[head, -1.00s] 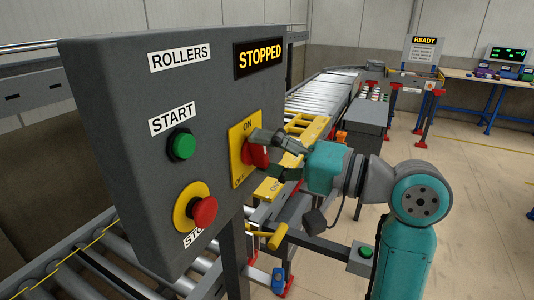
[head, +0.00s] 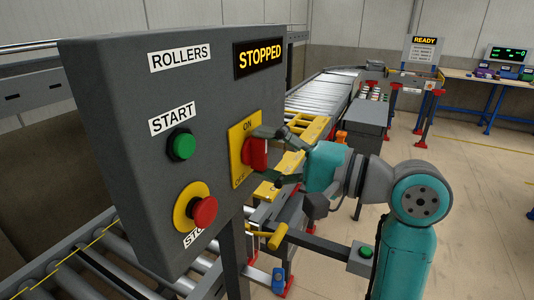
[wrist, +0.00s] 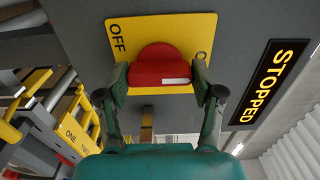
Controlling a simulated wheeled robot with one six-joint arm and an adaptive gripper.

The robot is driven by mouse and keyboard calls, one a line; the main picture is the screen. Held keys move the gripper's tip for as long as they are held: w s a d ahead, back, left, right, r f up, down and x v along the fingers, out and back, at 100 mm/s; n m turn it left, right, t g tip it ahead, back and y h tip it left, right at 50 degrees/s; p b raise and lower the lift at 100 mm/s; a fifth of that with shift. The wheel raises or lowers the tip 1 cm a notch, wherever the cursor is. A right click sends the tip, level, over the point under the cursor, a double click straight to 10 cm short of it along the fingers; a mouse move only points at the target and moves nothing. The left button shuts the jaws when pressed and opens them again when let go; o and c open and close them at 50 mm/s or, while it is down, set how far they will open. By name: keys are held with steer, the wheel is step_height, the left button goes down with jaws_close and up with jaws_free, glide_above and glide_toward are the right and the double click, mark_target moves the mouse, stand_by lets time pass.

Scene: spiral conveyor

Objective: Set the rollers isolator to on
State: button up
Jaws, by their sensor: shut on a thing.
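The red isolator handle (head: 254,153) sits on a yellow plate (head: 237,177) marked ON at the top and OFF at the bottom, on the grey control panel's right side. My gripper (head: 266,156) is shut on the handle, one finger near its upper end and one near its lower end. In the wrist view the red handle (wrist: 160,66) is between both fingertips (wrist: 162,86). Its white mark lies on the ON side, pointing towards ON. The ON label is partly hidden there by the handle and a finger.
The panel (head: 110,120) also bears a green START button (head: 181,145), a red stop button (head: 203,211) and a display (head: 258,54) reading STOPPED. Conveyor rollers (head: 100,270) run below and behind it. Open floor (head: 480,200) lies to the right.

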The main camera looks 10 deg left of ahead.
steer(key=o, duration=1.1)
steer(key=shift+o, duration=0.2)
steer(key=v, duration=1.2)
